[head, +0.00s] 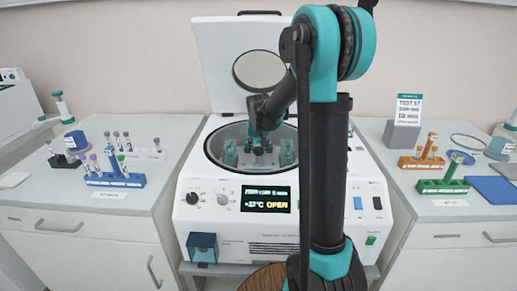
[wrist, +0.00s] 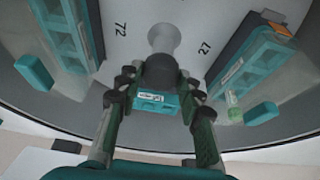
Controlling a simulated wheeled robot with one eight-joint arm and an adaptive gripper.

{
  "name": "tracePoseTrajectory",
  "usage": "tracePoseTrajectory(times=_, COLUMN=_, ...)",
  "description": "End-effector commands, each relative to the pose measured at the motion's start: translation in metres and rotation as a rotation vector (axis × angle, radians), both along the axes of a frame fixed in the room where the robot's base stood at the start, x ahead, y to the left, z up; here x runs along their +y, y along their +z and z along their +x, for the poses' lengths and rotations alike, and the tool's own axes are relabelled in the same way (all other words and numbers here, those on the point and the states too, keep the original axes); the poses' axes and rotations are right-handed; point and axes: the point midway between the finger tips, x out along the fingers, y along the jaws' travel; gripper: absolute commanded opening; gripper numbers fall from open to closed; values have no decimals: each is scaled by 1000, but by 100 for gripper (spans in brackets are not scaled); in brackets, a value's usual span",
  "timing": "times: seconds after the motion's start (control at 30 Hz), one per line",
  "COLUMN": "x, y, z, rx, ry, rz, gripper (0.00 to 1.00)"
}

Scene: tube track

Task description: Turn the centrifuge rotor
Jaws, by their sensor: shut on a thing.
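The white centrifuge (head: 225,238) stands in the middle with its lid (head: 218,65) raised; its display reads OPEN. Inside its round bowl, the rotor (head: 231,157) carries teal buckets. My gripper (head: 262,145) reaches down into the bowl at the rotor's centre. In the wrist view, the fingers of my gripper (wrist: 158,80) are closed on a dark round knob (wrist: 160,70) at the middle of the grey rotor, which also shows there (wrist: 195,25). The numbers 72 and 27 are marked beside the knob. A small tube (wrist: 234,108) shows at the right bucket (wrist: 248,65).
Right bench: an orange rack (head: 420,163), a green rack (head: 442,187), a blue mat (head: 495,189) and a sign reading TEST 57, 10 min (head: 408,108). The raised lid stands behind my arm.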

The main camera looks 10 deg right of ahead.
Motion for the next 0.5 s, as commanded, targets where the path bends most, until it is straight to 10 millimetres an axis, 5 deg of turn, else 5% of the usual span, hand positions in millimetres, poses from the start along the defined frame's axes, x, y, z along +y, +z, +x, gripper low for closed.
tracePoseTrajectory(times=0.5, x=-4, y=0, z=1, rx=-1, ry=388, rz=2, gripper=0)
